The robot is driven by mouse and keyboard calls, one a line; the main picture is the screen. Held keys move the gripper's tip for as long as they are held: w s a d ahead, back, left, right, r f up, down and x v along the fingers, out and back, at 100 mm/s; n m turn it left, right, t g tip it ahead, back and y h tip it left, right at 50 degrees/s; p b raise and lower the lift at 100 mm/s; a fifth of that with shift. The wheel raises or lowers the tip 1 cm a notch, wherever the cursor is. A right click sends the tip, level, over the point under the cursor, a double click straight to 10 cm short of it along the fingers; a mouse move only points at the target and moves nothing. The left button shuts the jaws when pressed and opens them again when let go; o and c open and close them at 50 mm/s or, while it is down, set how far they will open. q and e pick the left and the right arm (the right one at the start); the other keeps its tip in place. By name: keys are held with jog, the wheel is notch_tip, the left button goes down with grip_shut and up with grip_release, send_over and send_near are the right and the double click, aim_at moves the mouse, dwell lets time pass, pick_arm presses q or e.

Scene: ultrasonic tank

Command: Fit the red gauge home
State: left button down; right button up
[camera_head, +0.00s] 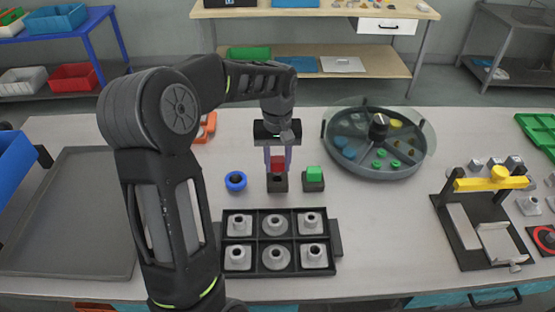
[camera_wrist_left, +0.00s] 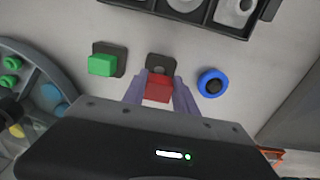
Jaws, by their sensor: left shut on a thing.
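The red gauge (camera_head: 277,163) is a small red block. My left gripper (camera_head: 278,168) is shut on it, with a purple finger on each side, pointing down. In the left wrist view the red gauge (camera_wrist_left: 158,89) sits between the fingertips (camera_wrist_left: 158,100). A dark square block (camera_head: 278,184) is just below the gauge. In the left wrist view this dark block (camera_wrist_left: 161,62) shows a greyish round spot beside the gauge. I cannot tell whether gauge and block touch. The gauge's lower end is hidden. My right gripper is not in view.
A green block on a dark base (camera_head: 314,177) is close on the right, a blue ring (camera_head: 235,181) on the left. A black tray (camera_head: 257,242) of grey parts lies in front. A round divided dish (camera_head: 375,168) with a clear cover stands to the right.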

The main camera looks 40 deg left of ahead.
aim_at(278, 171)
pick_arm(q)
jog(key=shift+f+b, duration=0.45)
jog(key=shift+f, duration=0.55)
jog(key=shift+f+b, duration=0.8)
jog(key=shift+f, duration=0.3)
dwell(2.1)
jog(key=c, duration=0.9)
grip_release()
jog(key=shift+r, duration=0.35)
notch_tip(278, 171, up, 7)
jog(key=shift+r+b, duration=0.1)
jog(key=shift+b, duration=0.4)
